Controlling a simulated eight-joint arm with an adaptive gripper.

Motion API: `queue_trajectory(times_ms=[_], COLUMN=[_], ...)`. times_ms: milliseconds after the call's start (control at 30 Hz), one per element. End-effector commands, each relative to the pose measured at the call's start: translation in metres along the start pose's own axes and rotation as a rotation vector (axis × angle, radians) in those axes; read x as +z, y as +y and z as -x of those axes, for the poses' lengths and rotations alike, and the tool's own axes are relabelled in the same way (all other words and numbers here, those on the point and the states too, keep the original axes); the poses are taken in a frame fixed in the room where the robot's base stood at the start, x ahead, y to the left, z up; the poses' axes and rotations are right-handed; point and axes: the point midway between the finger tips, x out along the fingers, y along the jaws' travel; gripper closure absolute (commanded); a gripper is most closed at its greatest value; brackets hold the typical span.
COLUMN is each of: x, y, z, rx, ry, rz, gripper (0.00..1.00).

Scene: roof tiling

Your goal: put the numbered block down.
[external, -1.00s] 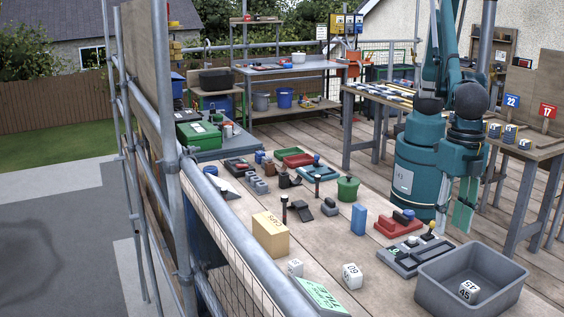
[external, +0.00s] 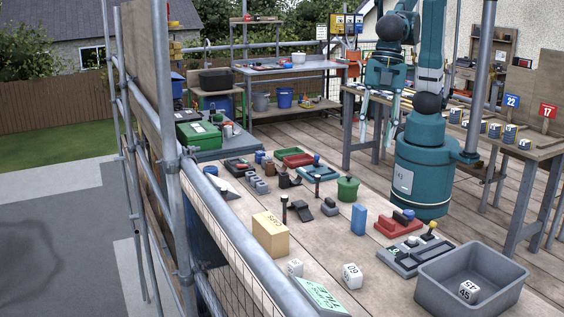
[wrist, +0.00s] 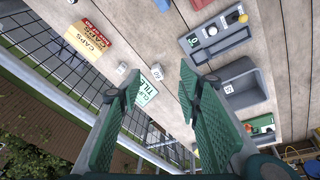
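My gripper (external: 376,140) is raised beside my base, its fingers hanging down. In the wrist view my gripper (wrist: 159,72) has its two green fingers spread apart with nothing between them. A white numbered block (external: 468,291) lies inside the grey bin (external: 440,290); it also shows in the wrist view (wrist: 229,87). Another white numbered block (external: 351,276) stands on the deck by the green-faced tile sign (external: 322,296). A smaller white block (external: 295,268) stands to its left, its marking too small to read. My gripper touches none of these blocks.
A yellow caps box (external: 270,238), a blue block (external: 358,219), a red tray (external: 398,226) and a grey tray (external: 412,258) stand on the planks. A scaffold rail (external: 235,245) borders the left side. A bench with signs 22 and 17 is at right.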

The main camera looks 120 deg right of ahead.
Motion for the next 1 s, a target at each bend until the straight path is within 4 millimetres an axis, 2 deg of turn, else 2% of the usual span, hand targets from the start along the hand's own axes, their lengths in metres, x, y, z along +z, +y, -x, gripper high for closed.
queue_trajectory(times_ms=[33, 200, 500, 1000], x=[0.013, 0.052, 0.121, 0.238], y=[0.008, 0.029, 0.056, 0.077], z=[0.007, 0.028, 0.059, 0.092], rx=[0.008, 0.032, 0.077, 0.156], ry=[0.008, 0.034, 0.082, 0.163], rz=[-0.026, -0.11, -0.254, -0.491], gripper=[0.65, 0.65, 0.65, 0.65])
